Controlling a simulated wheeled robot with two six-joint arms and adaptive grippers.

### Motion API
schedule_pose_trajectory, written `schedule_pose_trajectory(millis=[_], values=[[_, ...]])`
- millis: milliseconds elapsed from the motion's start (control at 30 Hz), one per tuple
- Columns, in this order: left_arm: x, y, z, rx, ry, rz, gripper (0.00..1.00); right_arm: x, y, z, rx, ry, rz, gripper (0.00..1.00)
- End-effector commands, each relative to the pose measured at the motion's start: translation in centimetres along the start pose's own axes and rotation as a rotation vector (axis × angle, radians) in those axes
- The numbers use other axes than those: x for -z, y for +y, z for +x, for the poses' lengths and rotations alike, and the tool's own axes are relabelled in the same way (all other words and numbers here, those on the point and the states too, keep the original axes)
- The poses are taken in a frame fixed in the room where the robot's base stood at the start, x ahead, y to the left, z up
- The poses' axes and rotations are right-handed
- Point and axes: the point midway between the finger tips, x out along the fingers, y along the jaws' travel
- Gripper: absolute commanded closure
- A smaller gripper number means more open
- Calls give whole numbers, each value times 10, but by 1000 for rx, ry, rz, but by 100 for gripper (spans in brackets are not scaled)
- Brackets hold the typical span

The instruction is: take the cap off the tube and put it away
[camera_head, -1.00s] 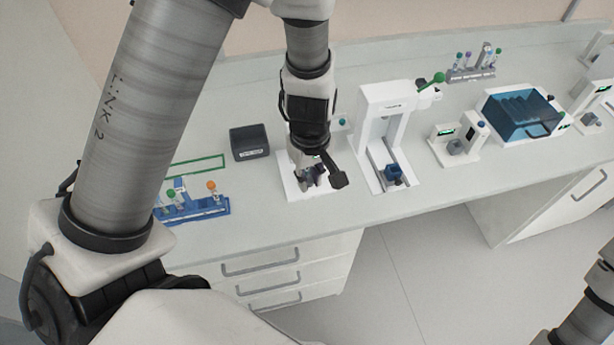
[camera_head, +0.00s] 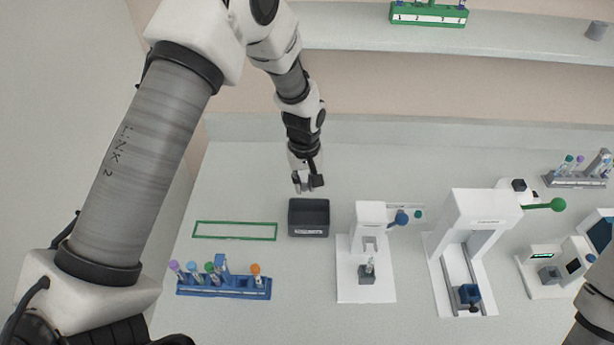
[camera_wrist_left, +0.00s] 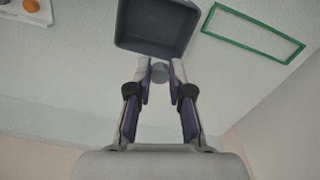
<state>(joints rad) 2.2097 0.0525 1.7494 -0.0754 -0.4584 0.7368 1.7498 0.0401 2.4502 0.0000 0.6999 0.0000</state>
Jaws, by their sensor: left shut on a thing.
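My left gripper (camera_head: 303,188) is just behind the dark open bin (camera_head: 308,234), above its far side. In the left wrist view the gripper (camera_wrist_left: 160,78) is shut on a small grey cap (camera_wrist_left: 160,70) between its fingertips. The bin (camera_wrist_left: 120,42) lies just beyond the fingertips there, and its visible floor is bare. An uncapped-looking tube (camera_head: 371,262) stands upright in the grey holder (camera_head: 368,278) of the white device (camera_head: 350,292). My right gripper is out of view.
A blue rack (camera_head: 222,290) with several capped tubes is at front left, behind it a green rectangle outline (camera_head: 235,238). The white device has a blue knob (camera_head: 401,218). A taller white machine (camera_head: 470,215) stands to its right. A shelf (camera_head: 440,40) is above.

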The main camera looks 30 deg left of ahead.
Motion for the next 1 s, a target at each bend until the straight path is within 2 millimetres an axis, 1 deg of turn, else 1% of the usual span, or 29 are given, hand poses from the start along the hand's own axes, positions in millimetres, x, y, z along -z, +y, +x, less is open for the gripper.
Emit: schedule_pose_trajectory(millis=[167, 400, 467, 567, 800, 833, 867, 900, 1000], values=[[-1, -1, 17, 0, 0, 0, 90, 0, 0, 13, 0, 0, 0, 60], [-2, -1, 53, 0, -1, 0, 90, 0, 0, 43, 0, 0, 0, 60], [-2, -1, 58, 0, 0, 0, 90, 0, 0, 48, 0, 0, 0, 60], [-1, -1, 63, -1, 1, 0, 90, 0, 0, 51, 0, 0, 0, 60], [-1, -1, 61, -1, 1, 0, 90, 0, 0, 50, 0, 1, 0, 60], [-2, -1, 61, -1, 1, 0, 70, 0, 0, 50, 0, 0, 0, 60], [-2, -1, 61, -1, 1, 0, 59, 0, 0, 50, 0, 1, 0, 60], [-2, -1, 61, -1, 0, 0, 51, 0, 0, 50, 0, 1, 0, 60], [-2, -1, 61, -1, 0, 0, 51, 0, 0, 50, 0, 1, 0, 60]])
